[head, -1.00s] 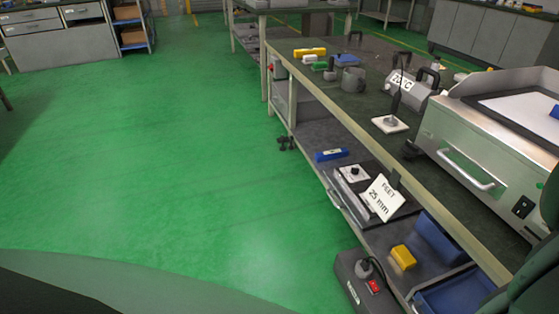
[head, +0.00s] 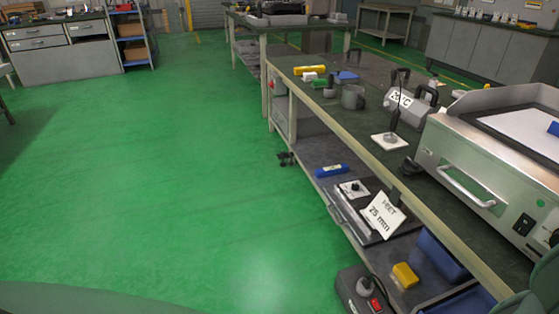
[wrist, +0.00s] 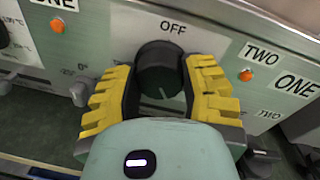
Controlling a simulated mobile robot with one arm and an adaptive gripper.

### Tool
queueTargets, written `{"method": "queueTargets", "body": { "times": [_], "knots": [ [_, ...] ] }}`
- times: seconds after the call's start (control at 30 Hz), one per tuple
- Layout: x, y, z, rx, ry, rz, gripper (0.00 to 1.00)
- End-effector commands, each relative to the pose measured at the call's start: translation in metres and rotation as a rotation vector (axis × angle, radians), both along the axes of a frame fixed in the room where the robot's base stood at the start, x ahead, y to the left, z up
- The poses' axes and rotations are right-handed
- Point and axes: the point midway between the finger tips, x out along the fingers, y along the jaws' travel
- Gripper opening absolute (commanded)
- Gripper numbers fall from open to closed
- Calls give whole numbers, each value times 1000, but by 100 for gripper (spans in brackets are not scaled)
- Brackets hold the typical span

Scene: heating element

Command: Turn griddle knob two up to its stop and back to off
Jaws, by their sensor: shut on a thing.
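In the wrist view my gripper (wrist: 160,78) has its yellow ridged fingers on either side of a round black knob (wrist: 160,58), shut on it. The label OFF (wrist: 173,27) is above the knob. A pale line shows low on the knob's dark face; its exact heading is hard to tell. The label TWO (wrist: 262,54) and an orange lamp (wrist: 246,75) are to the right of the knob. The griddle (head: 480,165) is at the right edge of the head view, with a bar handle and a black switch on its front. My gripper is outside the head view.
More labelled panel lies on both sides in the wrist view, with another orange lamp (wrist: 57,25) at upper left. The green floor (head: 160,180) to the left is clear.

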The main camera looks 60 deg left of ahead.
Motion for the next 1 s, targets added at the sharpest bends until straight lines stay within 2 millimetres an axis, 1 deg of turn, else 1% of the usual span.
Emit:
{"method": "queueTargets", "body": {
  "times": [0.03, 0.2, 0.5, 0.73, 1.0],
  "knots": [
    [-1, -3, 3, 44, -15, -7, 8],
    [0, -2, 2, 172, -51, -6, 8],
    [-1, -2, 1, 325, -95, -5, 8],
    [-1, -2, 0, 373, -106, -5, 8],
    [-1, -2, -1, 382, -108, -4, 8]
  ]
}}
